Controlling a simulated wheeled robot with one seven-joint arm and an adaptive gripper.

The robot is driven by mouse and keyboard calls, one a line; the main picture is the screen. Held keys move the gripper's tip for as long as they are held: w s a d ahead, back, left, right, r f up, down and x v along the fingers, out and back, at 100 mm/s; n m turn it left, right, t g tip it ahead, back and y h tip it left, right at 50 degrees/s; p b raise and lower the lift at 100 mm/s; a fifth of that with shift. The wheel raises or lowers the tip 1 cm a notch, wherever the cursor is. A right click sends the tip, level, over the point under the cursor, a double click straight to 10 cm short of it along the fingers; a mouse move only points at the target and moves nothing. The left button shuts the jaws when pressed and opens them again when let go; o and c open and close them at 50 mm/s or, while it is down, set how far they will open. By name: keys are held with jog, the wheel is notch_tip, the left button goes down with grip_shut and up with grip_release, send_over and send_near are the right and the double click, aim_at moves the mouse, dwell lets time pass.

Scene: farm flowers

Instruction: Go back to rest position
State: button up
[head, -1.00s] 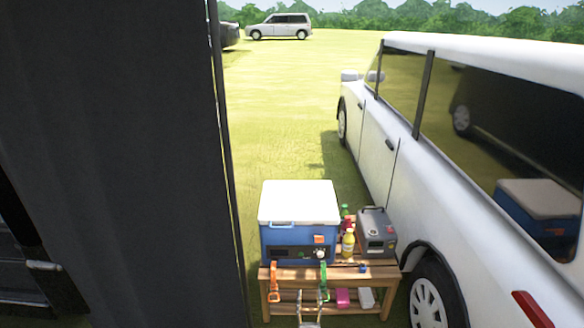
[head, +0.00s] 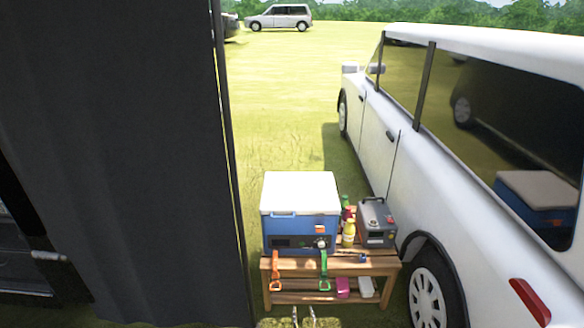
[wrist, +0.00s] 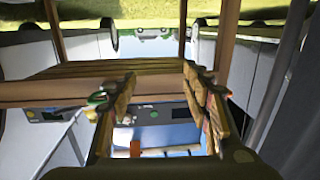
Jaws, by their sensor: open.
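My gripper (head: 304,316) shows at the bottom edge of the head view, with only its two fingertips in sight. They are apart with nothing between them, just in front of the wooden bench (head: 345,265). In the wrist view my gripper (wrist: 158,82) is also open and empty, its two fingers spread. That view looks upside down. The rest of my arm is hidden below the head view.
A blue cooler with a white lid (head: 300,193), a yellow bottle (head: 348,233) and a grey box (head: 377,224) stand on the bench. An orange strap (head: 303,273) and green strap (head: 324,270) hang at its front. A white car (head: 440,180) stands close right; a dark curtain (head: 110,150) closes the left.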

jog(key=s+d+r+g+h+p, duration=0.15)
jog(key=s+r+g, duration=0.45)
jog(key=r, duration=0.7)
jog(key=s+d+r+g, duration=0.2)
jog(key=s+r+g, duration=0.4)
jog(key=r, duration=0.7)
jog(key=s+d+r+g+p, duration=0.15)
jog(key=s+r+g, duration=0.25)
jog(key=s+r, duration=0.7)
jog(key=s+d+r+t+p, duration=0.1)
jog(key=s+d+r, duration=0.2)
jog(key=s+r, duration=0.6)
jog(key=s+d+r+m+t+p, duration=0.1)
jog(key=s+r, duration=0.9)
jog(key=r, duration=1)
jog(key=s+d+r+t+p, duration=0.2)
jog(key=s+d+r, duration=0.2)
jog(key=s+r, duration=0.6)
notch_tip(320, 180, up, 5)
jog(key=shift+d+r+m, duration=0.1)
jog(key=shift+d+m, duration=0.2)
jog(key=shift+d, duration=0.05)
jog(key=shift+s, duration=0.1)
